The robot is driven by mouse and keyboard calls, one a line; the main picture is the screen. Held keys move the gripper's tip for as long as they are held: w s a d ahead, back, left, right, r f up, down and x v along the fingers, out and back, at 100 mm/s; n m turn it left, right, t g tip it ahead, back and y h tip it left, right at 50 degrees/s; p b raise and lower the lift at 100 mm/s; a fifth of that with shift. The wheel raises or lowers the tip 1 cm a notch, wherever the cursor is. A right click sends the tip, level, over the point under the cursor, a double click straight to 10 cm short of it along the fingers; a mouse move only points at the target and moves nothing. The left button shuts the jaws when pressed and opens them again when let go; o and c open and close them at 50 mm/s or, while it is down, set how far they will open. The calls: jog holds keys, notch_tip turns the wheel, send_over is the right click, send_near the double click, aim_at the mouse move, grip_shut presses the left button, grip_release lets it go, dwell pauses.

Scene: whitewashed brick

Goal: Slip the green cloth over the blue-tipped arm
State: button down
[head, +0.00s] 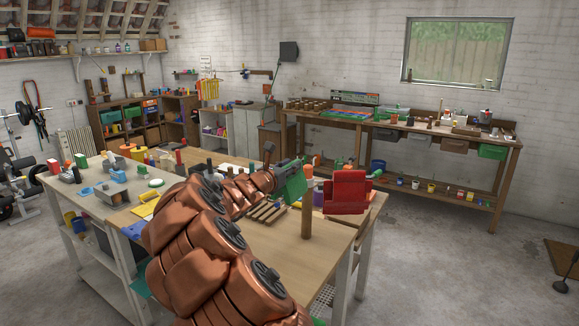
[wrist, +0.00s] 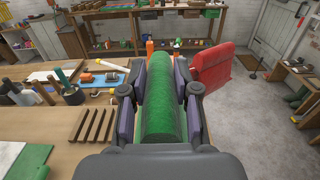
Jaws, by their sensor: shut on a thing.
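The green cloth (head: 292,184) hangs in my gripper (head: 287,172) above the far right part of the workbench. In the wrist view the cloth (wrist: 160,115) is a long green roll or fold between the two fingers of my gripper (wrist: 160,88), which are shut on it. An upright wooden post (head: 307,212) stands just right of the cloth, apart from it in the picture. A red cloth (head: 346,193) hangs right of the post and also shows in the wrist view (wrist: 211,68). I cannot make out the blue-tipped arm for certain; my gripper and the cloth cover part of that area.
Slatted wooden pieces (wrist: 92,125) lie on the workbench (wrist: 45,118) left of my gripper. Bins and small parts (head: 112,190) crowd its left end. A long shelf bench (head: 400,128) stands by the far wall. The floor (head: 450,250) at the right is mostly clear.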

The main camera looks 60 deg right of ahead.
aim_at(289, 183)
jog(key=shift+f+b, duration=2.1)
jog(key=shift+f, duration=0.85)
jog(key=c, duration=0.8)
grip_release()
jog(key=shift+o, duration=0.2)
jog(key=shift+a, duration=0.1)
jog(key=a, duration=1.1)
jog(key=shift+s+a, duration=0.2)
jog(key=shift+a, duration=0.2)
